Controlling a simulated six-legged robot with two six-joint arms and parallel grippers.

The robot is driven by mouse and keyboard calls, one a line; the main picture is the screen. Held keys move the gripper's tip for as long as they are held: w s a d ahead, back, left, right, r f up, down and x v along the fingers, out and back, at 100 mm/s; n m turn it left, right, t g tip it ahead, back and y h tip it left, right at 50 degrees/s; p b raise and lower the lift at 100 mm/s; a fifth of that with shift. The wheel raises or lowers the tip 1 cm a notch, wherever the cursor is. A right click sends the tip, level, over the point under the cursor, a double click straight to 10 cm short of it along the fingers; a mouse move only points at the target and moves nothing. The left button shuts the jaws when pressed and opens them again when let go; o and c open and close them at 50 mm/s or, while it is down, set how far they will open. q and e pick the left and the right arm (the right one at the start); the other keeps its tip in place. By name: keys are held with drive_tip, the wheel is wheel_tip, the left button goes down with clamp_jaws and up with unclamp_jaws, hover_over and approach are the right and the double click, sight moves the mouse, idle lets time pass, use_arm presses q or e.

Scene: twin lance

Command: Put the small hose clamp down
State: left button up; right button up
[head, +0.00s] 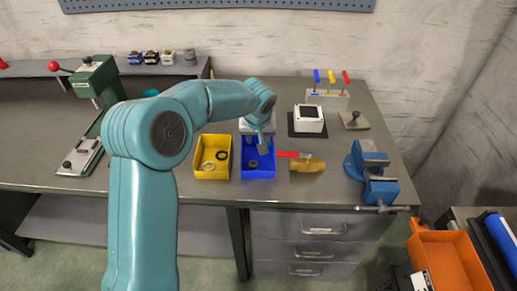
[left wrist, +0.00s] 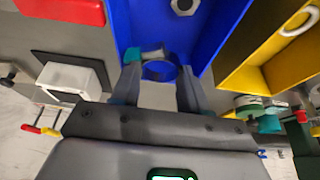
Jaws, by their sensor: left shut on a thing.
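My left gripper (head: 263,146) hangs over the blue bin (head: 245,171) on the workbench. In the left wrist view the gripper (left wrist: 160,75) is shut on the small hose clamp (left wrist: 153,54), a small ring with a grey housing. Blue shows through the ring. The blue bin's wall (left wrist: 124,22) and floor surround the clamp in that view; I cannot tell if the clamp touches the floor. A grey nut (left wrist: 184,6) lies in the bin. In the head view the clamp is not clearly visible. My right gripper is not in view.
A yellow bin (head: 199,175) with rings in it stands left of the blue bin. A blue vise (head: 375,175) is further right. A white box (head: 310,119) stands behind.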

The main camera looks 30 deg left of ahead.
sight(258, 156)
use_arm(q)
wheel_tip(258, 156, down, 4)
drive_tip(key=shift+f, duration=0.5)
drive_tip(key=shift+f, duration=0.1)
drive_tip(key=o, duration=0.7)
drive_tip(key=shift+o, duration=0.2)
